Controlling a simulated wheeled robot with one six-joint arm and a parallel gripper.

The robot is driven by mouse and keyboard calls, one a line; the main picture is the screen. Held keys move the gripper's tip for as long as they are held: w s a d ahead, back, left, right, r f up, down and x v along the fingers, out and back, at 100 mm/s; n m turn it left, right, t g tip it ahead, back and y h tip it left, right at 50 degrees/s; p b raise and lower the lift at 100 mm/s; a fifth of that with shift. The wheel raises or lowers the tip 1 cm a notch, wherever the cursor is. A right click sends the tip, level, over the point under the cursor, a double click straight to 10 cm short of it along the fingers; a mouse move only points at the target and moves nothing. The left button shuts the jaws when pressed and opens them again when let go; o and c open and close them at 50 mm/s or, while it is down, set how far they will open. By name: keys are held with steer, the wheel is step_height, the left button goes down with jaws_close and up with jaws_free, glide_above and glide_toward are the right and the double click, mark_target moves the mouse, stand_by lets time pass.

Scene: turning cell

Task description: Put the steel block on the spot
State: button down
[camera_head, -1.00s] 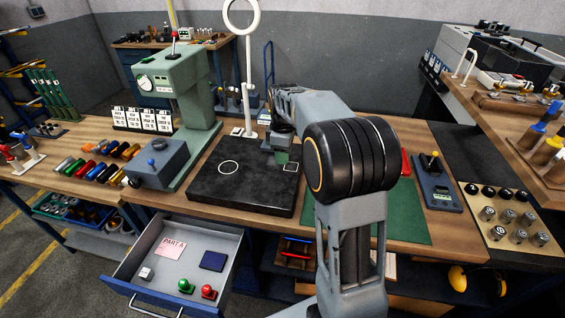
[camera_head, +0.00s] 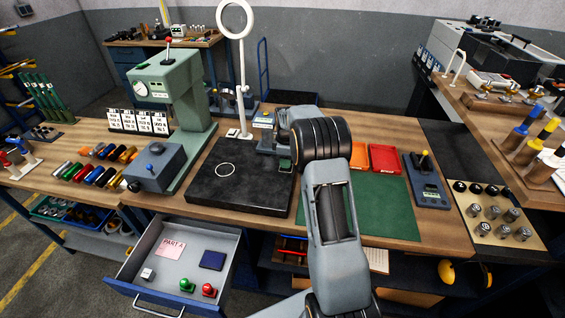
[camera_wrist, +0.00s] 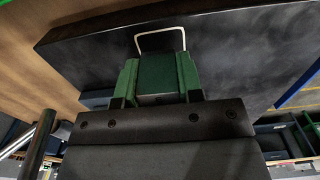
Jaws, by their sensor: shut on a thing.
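My gripper (camera_wrist: 154,85) is shut on the steel block (camera_wrist: 157,74), which looks dark and greenish between the green fingers in the wrist view. A white square outline (camera_wrist: 161,32) on the black plate (camera_wrist: 230,50) shows just past the block; its near side is hidden behind the block. I cannot tell whether the block touches the plate. In the head view my gripper (camera_head: 285,164) is at the right part of the black plate (camera_head: 235,195), largely hidden by my arm.
A green press (camera_head: 175,85) and a blue-grey box (camera_head: 157,165) stand left of the plate. A ring lamp on a pole (camera_head: 243,90) stands behind. Orange and red trays (camera_head: 384,158) and a green mat (camera_head: 385,205) lie right. An open drawer (camera_head: 225,275) juts out in front.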

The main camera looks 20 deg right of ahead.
steer(key=shift+f, duration=0.65)
steer(key=shift+f, duration=0.2)
steer(key=c, duration=0.8)
jaws_free()
